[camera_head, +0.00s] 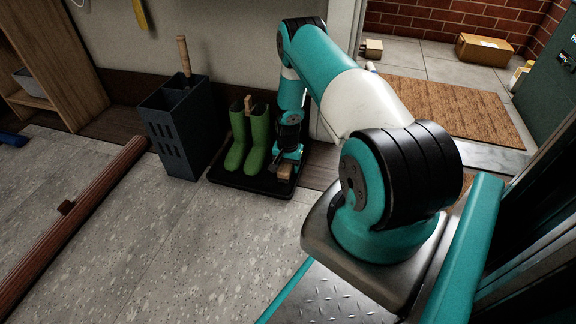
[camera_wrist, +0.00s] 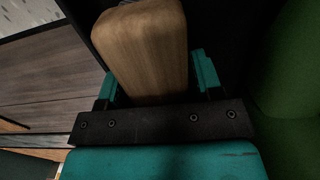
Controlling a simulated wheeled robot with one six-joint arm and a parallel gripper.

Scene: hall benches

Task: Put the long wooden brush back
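My gripper (camera_head: 287,160) is low over the right part of the black boot tray (camera_head: 235,182), just right of the green boots. A wooden piece (camera_head: 284,172), which looks like the brush, shows at its fingers. In the wrist view the wooden brush (camera_wrist: 140,50) is a smooth, rounded block between my two teal fingers (camera_wrist: 155,85). The fingers sit flush against its two sides. Its bristles and its full length are hidden, and I cannot tell whether it still touches the tray.
Green boots (camera_head: 248,138) stand on the tray. A dark slotted stand (camera_head: 180,130) with a wooden handle (camera_head: 184,55) upright in it is to their left. A long brown bar (camera_head: 75,215) lies on the floor. A doormat (camera_head: 440,105) and a cardboard box (camera_head: 485,49) are beyond the doorway. Floor in front is clear.

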